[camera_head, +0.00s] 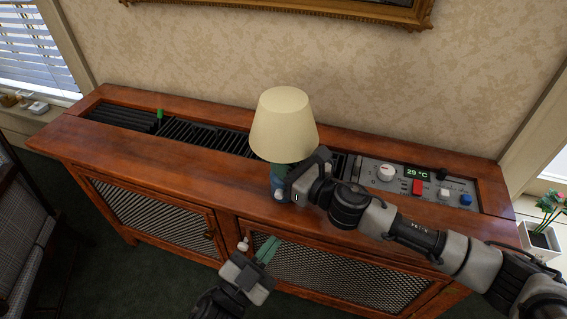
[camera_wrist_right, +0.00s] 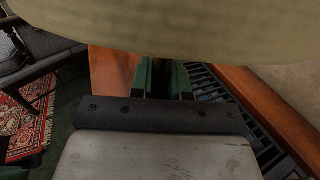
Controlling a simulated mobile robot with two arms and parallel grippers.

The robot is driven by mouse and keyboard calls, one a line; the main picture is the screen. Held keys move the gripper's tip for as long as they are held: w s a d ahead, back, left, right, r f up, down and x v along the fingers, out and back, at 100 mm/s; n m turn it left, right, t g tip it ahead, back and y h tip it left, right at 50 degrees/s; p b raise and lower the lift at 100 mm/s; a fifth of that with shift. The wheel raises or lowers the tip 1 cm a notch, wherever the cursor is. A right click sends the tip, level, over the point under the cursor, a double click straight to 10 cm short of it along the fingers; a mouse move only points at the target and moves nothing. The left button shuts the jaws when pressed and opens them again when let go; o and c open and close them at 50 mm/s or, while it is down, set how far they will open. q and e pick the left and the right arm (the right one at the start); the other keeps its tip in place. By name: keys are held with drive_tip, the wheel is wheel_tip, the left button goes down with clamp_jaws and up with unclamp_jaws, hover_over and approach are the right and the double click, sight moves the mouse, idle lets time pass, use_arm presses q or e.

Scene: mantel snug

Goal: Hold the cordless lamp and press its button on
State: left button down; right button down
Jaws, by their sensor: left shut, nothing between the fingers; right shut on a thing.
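The cordless lamp has a cream shade (camera_head: 284,125) and a blue-green body, and stands upright at the wooden cabinet's (camera_head: 190,165) front half. My right gripper (camera_head: 282,178) comes in from the right and is shut on the lamp's body just below the shade. In the right wrist view the shade (camera_wrist_right: 200,30) fills the top, and the green fingers (camera_wrist_right: 165,80) reach under it; the body between them is mostly hidden. My left gripper (camera_head: 271,243) is shut and empty, in front of the cabinet, below and apart from the lamp. I cannot make out the lamp's button.
A control panel (camera_head: 408,187) with a dial, a "29 °C" display and red and blue buttons lies right of the lamp. A dark slatted grille (camera_head: 205,137) and a small green peg (camera_head: 160,114) are left. A potted plant (camera_head: 540,236) stands at the far right.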

sight(279, 194)
use_arm(q)
drive_tip(key=shift+w+r+m+g+h, duration=0.15)
drive_tip(key=shift+w+m+g+h, duration=0.25)
drive_tip(key=shift+w+h, duration=1.2)
drive_tip(key=shift+w+r+m+g+h, duration=0.2)
drive_tip(key=shift+w+g+h, duration=0.6)
drive_tip(key=shift+w, duration=1.35)
drive_tip(key=shift+w, duration=0.15)
drive_tip(key=shift+w, duration=0.25)
drive_tip(key=shift+w+d, duration=0.2)
drive_tip(key=shift+w, duration=0.35)
drive_tip(key=shift+s, duration=0.1)
drive_tip(key=shift+s+a, duration=0.25)
drive_tip(key=shift+s, duration=0.65)
